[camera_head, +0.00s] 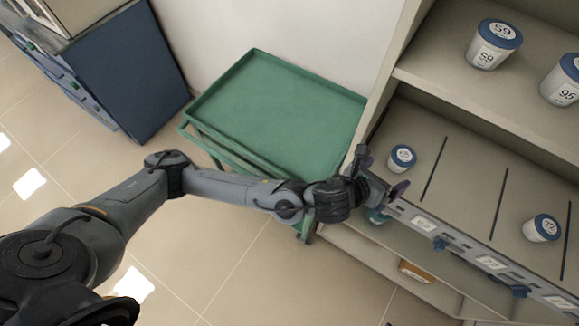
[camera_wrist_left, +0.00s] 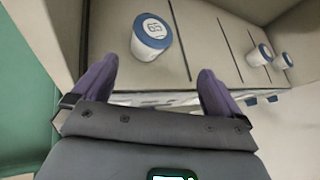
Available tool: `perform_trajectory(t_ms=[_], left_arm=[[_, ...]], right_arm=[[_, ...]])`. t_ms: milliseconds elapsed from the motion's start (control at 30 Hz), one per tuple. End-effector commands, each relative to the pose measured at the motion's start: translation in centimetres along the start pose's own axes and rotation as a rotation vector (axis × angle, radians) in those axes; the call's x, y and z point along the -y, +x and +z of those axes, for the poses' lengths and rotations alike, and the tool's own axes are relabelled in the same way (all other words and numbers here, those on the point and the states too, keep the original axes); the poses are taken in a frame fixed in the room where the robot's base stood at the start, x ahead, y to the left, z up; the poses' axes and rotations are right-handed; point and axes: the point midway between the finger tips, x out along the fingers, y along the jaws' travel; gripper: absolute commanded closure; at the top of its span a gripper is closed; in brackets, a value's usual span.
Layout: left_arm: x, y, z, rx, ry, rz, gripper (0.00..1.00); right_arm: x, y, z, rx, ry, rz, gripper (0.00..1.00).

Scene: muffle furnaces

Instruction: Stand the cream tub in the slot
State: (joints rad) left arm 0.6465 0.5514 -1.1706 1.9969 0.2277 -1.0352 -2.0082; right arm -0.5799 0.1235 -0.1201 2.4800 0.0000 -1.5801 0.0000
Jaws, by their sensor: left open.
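Several cream tubs with blue lids are in view. One tub (camera_head: 402,158) stands upright in the leftmost slot of the middle shelf (camera_head: 470,185), which thin dark dividers split. In the left wrist view the same tub (camera_wrist_left: 152,38) stands ahead of and between the fingertips, apart from them. My left gripper (camera_head: 384,177) is open and empty at the shelf's front edge, just in front of this tub; its purple fingers also show in the left wrist view (camera_wrist_left: 157,85). My right gripper is out of view.
Two tubs stand on the upper shelf, one marked 59 (camera_head: 493,45) and another (camera_head: 563,80) at the right edge. A label rail (camera_head: 480,255) runs along the middle shelf's front. A green cart (camera_head: 275,105) stands left of the shelving. A blue cabinet (camera_head: 125,65) is farther left.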

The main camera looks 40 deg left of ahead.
Motion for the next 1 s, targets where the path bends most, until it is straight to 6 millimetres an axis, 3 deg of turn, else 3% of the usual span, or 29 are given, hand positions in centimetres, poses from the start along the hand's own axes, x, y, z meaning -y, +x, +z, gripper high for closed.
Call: perform_trajectory(t_ms=[133, 267, 400, 600, 800, 1000], left_arm=[[0.9, -2.7, -3.3, -0.100, -0.500, 0.033, 0.00], [-0.6, -5.5, -5.9, -0.169, -1.034, 0.148, 0.00], [-4.3, -8.9, -9.2, -0.180, -1.596, 0.354, 0.00], [-10.8, -14.8, -14.6, -0.030, -2.237, 0.722, 0.00], [-15.2, -20.2, -18.6, 0.216, -2.587, 1.010, 0.00], [-17.0, -22.7, -20.2, 0.362, -2.706, 1.129, 0.00]], right_arm=[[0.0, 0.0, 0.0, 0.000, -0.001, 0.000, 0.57], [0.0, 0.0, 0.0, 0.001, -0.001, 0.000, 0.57], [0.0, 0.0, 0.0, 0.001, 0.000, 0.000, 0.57], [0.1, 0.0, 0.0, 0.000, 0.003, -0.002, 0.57], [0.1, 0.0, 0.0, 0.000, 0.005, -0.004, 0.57], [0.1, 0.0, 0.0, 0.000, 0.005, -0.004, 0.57]])
